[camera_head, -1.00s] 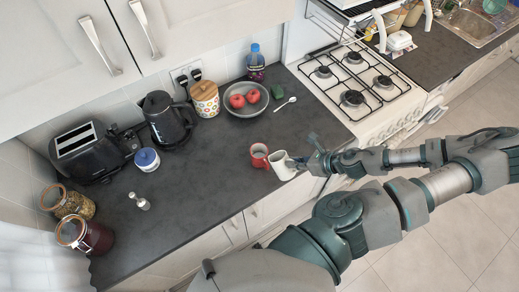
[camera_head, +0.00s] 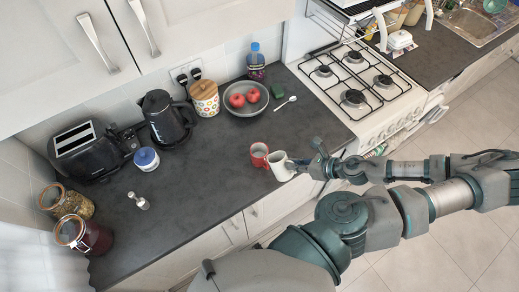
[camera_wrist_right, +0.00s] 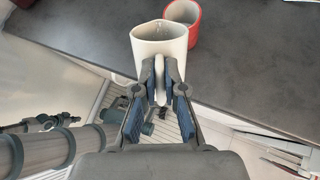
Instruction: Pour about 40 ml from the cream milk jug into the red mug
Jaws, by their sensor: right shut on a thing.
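The cream milk jug (camera_head: 279,167) is at the front edge of the dark counter, just right of the red mug (camera_head: 259,154). My right gripper (camera_head: 297,164) is shut on the jug's handle. In the right wrist view, the jug (camera_wrist_right: 158,50) is held by its handle between the fingers (camera_wrist_right: 160,78), and the red mug (camera_wrist_right: 194,32) stands just beyond it to the right. The mug is upright. The jug looks close to upright; any small gap below it and the milk level cannot be made out. My left gripper is out of view.
The gas hob (camera_head: 353,85) is to the right. A kettle (camera_head: 166,119) and toaster (camera_head: 88,152) stand left. The counter left of the mug is clear.

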